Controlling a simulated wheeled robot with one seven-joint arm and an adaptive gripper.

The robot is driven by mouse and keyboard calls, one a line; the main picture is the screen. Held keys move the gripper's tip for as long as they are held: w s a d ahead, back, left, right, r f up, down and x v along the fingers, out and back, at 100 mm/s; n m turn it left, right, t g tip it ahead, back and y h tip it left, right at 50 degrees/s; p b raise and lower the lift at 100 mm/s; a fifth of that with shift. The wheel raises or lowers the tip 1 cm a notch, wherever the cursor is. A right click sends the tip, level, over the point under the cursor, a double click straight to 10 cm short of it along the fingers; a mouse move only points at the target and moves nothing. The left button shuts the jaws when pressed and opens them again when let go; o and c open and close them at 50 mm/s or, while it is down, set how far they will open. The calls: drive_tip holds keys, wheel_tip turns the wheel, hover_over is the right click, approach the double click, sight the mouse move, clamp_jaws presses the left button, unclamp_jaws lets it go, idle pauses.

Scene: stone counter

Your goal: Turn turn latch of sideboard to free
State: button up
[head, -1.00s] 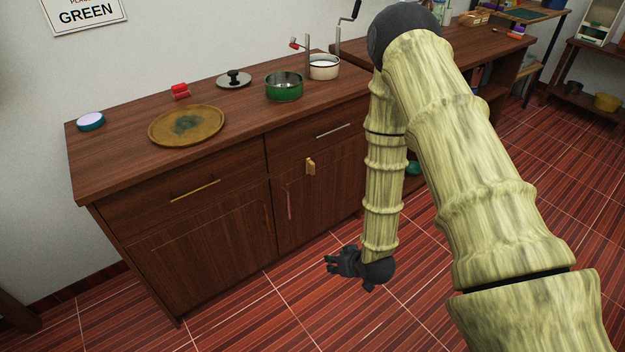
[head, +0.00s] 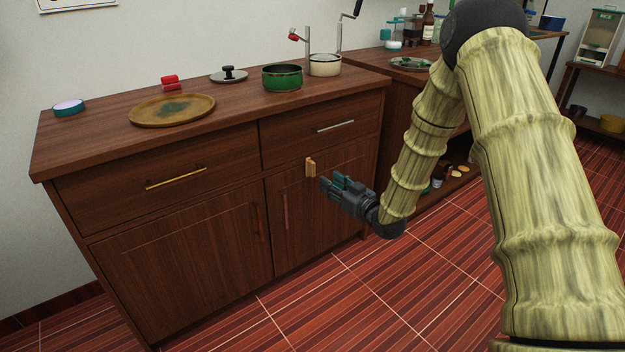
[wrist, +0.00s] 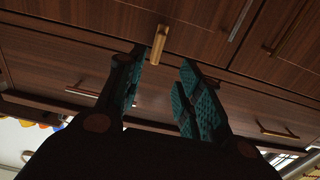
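The turn latch (head: 310,167) is a small light-wood piece standing upright on the sideboard front (head: 190,230), at the top of the right door just below the right drawer. My gripper (head: 328,182) is in front of the right door, a little right of and below the latch, apart from it. In the wrist view the latch (wrist: 158,45) shows beyond the fingers, near the tip of the left one. My gripper, with teal finger pads (wrist: 160,85), is open with nothing between the fingers.
A gold drawer handle (head: 176,178) and a silver drawer handle (head: 334,126) stick out from the front. A green pot (head: 282,79), a brown plate (head: 150,114) and a pot lid (head: 229,76) are on top. The floor in front is clear.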

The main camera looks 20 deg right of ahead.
sight(314, 167)
drive_tip(key=b+x, duration=0.1)
drive_tip(key=x, duration=0.2)
drive_tip(key=b+x, duration=0.1)
drive_tip(key=x, duration=0.2)
drive_tip(key=b+x, duration=0.1)
drive_tip(key=x, duration=0.2)
drive_tip(key=shift+w+d+r, duration=0.1)
drive_tip(key=shift+w+r, duration=0.25)
drive_tip(key=shift+r, duration=0.05)
drive_tip(key=shift+b+x, duration=0.45)
drive_tip(key=shift+x, duration=0.4)
drive_tip(key=shift+r, duration=0.2)
clamp_jaws()
